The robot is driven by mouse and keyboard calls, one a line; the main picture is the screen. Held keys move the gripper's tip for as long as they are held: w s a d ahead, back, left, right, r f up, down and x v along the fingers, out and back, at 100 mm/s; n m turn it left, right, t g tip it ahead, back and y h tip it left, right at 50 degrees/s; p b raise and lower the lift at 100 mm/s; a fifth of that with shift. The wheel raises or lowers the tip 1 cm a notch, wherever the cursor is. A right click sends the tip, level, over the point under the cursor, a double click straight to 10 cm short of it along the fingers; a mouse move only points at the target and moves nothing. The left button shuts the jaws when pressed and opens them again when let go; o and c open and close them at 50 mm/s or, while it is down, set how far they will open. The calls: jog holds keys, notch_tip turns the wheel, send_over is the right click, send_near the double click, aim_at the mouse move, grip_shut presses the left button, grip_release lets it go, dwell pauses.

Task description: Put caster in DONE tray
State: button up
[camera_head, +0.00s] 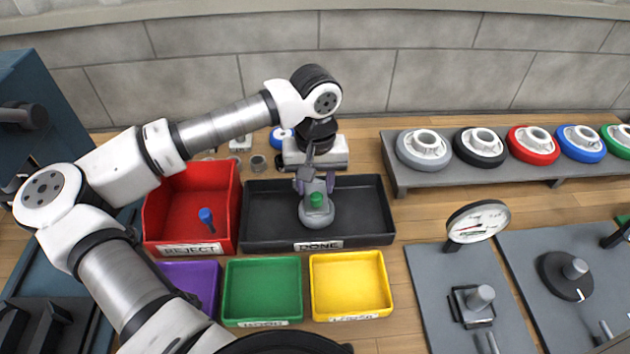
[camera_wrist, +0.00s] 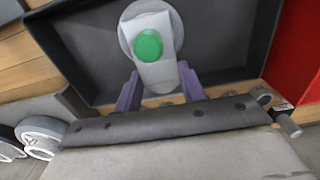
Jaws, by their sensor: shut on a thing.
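The caster (camera_head: 317,212) is grey, with a round wheel-like body and a green round spot on it. In the wrist view the caster (camera_wrist: 160,75) shows a pale block with the green disc on top and a round grey part behind. My gripper (camera_head: 315,184) has purple fingers, one on each side of the caster, and is shut on it. The fingers also show in the wrist view (camera_wrist: 157,92). The caster is over the inside of the black DONE tray (camera_head: 365,225). I cannot tell whether its underside touches the tray floor.
A red REJECT tray (camera_head: 163,215) with a blue-topped part stands left of the black tray. Purple (camera_head: 190,280), green (camera_head: 262,290) and yellow (camera_head: 350,284) trays stand in front. A grey shelf (camera_head: 400,178) with several coloured wheels and a dial gauge (camera_head: 478,222) are at the right.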

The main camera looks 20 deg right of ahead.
jog(key=shift+f+b, duration=1.1)
jog(key=shift+b, duration=0.2)
jog(key=o, duration=1.3)
notch_tip(320, 180, up, 14)
jog(key=shift+f+b, duration=0.1)
jog(key=shift+b, duration=0.55)
